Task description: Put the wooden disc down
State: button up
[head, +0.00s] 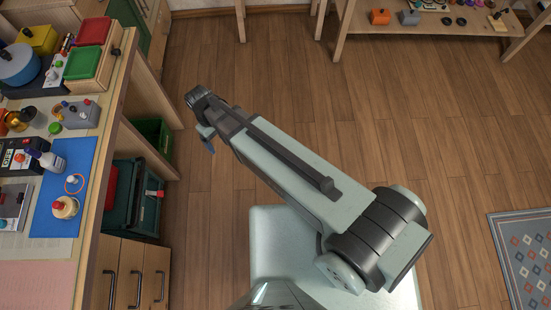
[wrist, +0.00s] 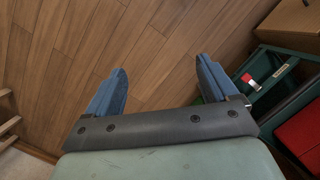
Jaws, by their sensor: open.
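My gripper (wrist: 161,68) is open in the wrist view, with two blue fingers apart and only wooden floor showing between them. In the head view my gripper (head: 207,142) hangs over the floor, to the right of the workbench, and only a bit of blue finger shows.
The workbench (head: 45,270) at left carries a blue mat (head: 47,222), bottles, a grey box (head: 81,114) and coloured trays. A teal toolbox (head: 147,214) and a green crate (head: 151,137) stand beside it. The floor (head: 400,110) in the middle is clear.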

jog(key=s+d+f+m+g, duration=0.1)
jog(key=s+d+f+m, duration=0.3)
jog(key=d, duration=0.7)
jog(key=s+d+f+m+g, duration=0.1)
jog(key=d+f+g, duration=0.1)
jog(key=d+f, duration=0.65)
jog(key=s+d+f+m+g+y, duration=0.1)
jog(key=s+d+f+m, duration=0.3)
jog(key=s+d, duration=1)
jog(key=shift+s+d+g+y, duration=0.3)
jog(key=shift+s+d+g, duration=0.1)
jog(key=shift+s, duration=0.1)
